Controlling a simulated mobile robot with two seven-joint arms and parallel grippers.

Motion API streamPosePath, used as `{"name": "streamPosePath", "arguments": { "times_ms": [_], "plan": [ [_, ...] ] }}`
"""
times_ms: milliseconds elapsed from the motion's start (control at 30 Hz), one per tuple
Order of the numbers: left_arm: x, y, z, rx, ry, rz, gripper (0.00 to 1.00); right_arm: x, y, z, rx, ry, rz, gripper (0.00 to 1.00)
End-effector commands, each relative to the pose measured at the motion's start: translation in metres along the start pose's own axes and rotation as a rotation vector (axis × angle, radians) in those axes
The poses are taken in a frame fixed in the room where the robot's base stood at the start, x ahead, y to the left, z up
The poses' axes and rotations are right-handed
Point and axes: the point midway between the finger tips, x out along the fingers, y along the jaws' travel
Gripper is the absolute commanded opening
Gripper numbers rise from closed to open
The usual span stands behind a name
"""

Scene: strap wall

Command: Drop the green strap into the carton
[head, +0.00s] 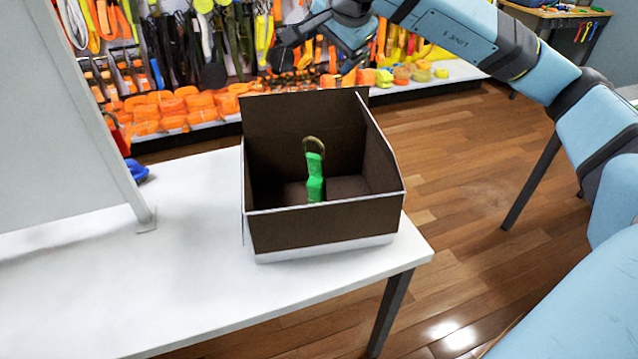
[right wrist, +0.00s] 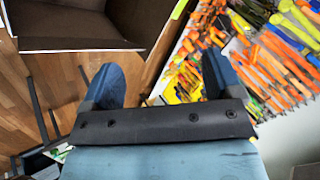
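The green strap (head: 315,178) with a brass-coloured ring at its top shows inside the open brown carton (head: 325,225) in the head view. It looks upright, and its lower end is hidden by the carton's front wall, so I cannot tell whether it touches the bottom. Nothing holds it. My right gripper (head: 318,52) is above and behind the carton, apart from the strap. In the right wrist view its two fingers (right wrist: 160,64) are spread with nothing between them. Part of the carton (right wrist: 80,42) shows at the upper left there. My left gripper is not in view.
The carton stands near the right end of a white table (head: 170,285). A grey panel (head: 60,110) stands at the left, with a blue item (head: 136,170) beside it. A wall display of straps and orange items (head: 165,108) is behind. The table's front left is clear.

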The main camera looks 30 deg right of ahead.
Motion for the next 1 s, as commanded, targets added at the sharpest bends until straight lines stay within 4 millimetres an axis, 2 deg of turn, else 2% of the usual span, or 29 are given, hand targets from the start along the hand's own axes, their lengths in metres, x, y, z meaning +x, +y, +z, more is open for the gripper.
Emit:
{"name": "streamPosePath", "arguments": {
  "times_ms": [200,333,467,700,833,1000],
  "plan": [
    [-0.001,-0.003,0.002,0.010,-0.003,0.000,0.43,-0.002,0.000,0.000,0.000,-0.001,0.000,0.85],
    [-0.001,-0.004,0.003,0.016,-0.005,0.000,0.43,-0.014,-0.001,0.000,-0.001,0.000,-0.003,0.85],
    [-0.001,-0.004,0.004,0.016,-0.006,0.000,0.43,-0.040,-0.001,0.000,-0.001,0.001,-0.005,0.85],
    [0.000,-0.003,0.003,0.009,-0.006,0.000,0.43,-0.096,-0.001,0.000,-0.002,0.000,-0.005,0.85],
    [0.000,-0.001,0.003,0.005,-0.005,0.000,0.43,-0.118,-0.001,0.000,0.000,0.000,-0.005,0.85],
    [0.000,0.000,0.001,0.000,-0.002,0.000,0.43,-0.135,0.000,0.000,-0.001,0.000,-0.002,0.85]
  ]
}}
